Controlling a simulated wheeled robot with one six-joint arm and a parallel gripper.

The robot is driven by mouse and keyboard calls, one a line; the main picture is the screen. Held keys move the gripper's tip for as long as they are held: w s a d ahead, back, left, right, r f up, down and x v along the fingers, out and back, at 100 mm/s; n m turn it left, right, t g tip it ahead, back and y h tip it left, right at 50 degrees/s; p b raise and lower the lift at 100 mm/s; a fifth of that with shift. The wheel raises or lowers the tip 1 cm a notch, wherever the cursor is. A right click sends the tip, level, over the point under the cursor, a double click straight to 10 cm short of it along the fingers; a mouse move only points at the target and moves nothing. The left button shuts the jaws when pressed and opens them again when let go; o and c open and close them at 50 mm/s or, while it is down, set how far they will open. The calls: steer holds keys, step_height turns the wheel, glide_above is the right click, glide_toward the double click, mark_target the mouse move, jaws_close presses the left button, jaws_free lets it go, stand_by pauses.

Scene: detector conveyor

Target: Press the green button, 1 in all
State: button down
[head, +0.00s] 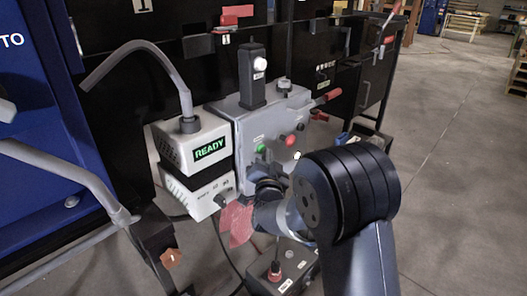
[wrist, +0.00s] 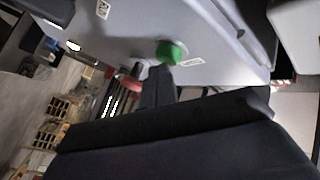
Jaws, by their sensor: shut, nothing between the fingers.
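The green button (head: 261,148) sits on the sloped face of a grey control box (head: 246,128), left of a red button. It also shows in the wrist view (wrist: 171,52), on the pale grey panel near the top centre. My gripper (wrist: 158,72) is shut and empty, its dark fingertips pointing toward the green button and overlapping its lower edge in the wrist view. I cannot tell whether they touch it. In the head view my gripper (head: 266,170) is just below the green button, partly hidden by my wrist.
A black box with a red knob (head: 275,268) is below. Open floor lies right.

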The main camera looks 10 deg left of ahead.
steer(key=shift+w+a, duration=0.15)
stand_by(0.5)
steer(key=shift+s+d+b, duration=0.6)
steer(key=shift+d+b, duration=0.1)
steer(key=shift+d, duration=0.1)
steer(key=s+d+b, duration=0.1)
steer(key=d, duration=0.1)
steer(key=s+d+b, duration=0.1)
steer(key=s, duration=0.1)
steer(key=shift+d+b, duration=0.35)
steer(key=shift+d, duration=0.05)
stand_by(0.3)
